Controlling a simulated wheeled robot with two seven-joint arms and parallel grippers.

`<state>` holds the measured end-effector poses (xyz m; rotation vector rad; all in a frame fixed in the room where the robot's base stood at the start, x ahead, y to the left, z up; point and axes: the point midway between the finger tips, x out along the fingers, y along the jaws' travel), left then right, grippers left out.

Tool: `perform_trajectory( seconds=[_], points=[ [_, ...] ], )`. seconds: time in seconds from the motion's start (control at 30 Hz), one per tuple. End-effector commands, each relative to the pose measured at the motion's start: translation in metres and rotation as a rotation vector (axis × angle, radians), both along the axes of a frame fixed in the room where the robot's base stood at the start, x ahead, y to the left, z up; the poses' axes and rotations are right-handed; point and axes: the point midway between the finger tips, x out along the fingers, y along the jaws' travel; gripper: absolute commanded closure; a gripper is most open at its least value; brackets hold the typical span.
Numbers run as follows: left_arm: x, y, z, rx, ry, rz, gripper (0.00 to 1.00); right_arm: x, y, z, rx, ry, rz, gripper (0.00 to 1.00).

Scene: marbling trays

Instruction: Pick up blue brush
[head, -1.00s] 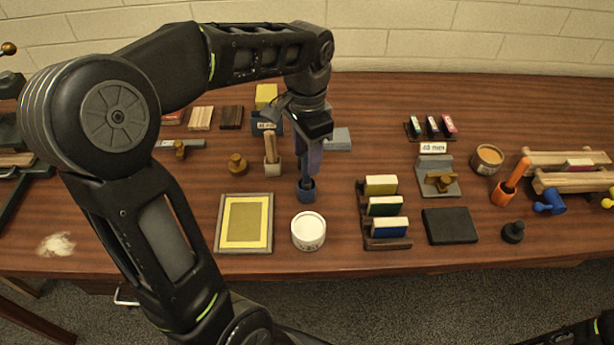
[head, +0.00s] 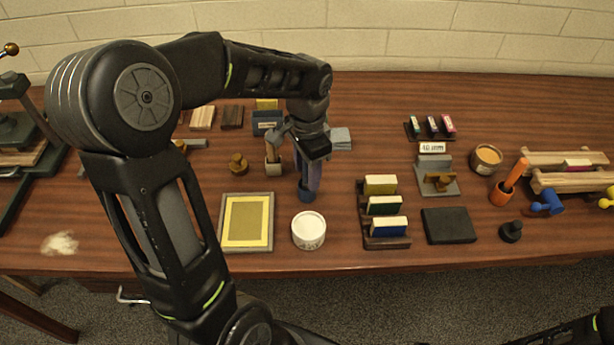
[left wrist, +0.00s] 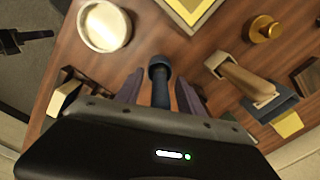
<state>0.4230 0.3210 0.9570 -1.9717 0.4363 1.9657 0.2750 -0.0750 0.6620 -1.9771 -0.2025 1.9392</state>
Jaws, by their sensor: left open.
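The blue brush stands upright in a small blue cup (head: 306,193), mostly hidden behind my left gripper (head: 313,180) in the head view. In the left wrist view the blue brush handle (left wrist: 161,92) rises from the blue cup (left wrist: 159,64) and lies between the two purple fingers of my left gripper (left wrist: 160,88). The fingers are open, one on each side of the handle, with a visible gap. A dark part of my right arm (head: 565,335) shows at the bottom right edge; its jaw state is unclear.
A white round tub (head: 308,231) stands just in front of the cup. A wooden-handled brush sits in a grey holder (head: 273,168) to the left. A yellow-centred tray (head: 224,222) lies left of the tub. A rack of coloured blocks (head: 368,241) stands to the right.

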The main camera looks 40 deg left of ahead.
Motion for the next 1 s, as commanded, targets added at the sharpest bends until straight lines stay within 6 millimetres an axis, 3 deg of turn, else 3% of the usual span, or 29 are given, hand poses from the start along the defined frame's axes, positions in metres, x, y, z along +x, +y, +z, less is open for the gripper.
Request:
perform_trajectory(
  seconds=[0.37,0.9,1.0],
  points=[
    [0.0001,0.0,0.0004,0.0,0.0,0.0,0.56,0.0,0.0001,0.0,0.0,0.0,0.0,0.64],
    [0.0,0.0,0.0004,0.0,0.0,0.0,1.0,0.0,0.0001,0.0,0.0,0.0,0.0,0.64],
    [0.0,0.0,0.0004,0.0,0.0,0.0,1.0,0.0,0.0001,0.0,0.0,0.0,0.0,0.64]
  ],
)
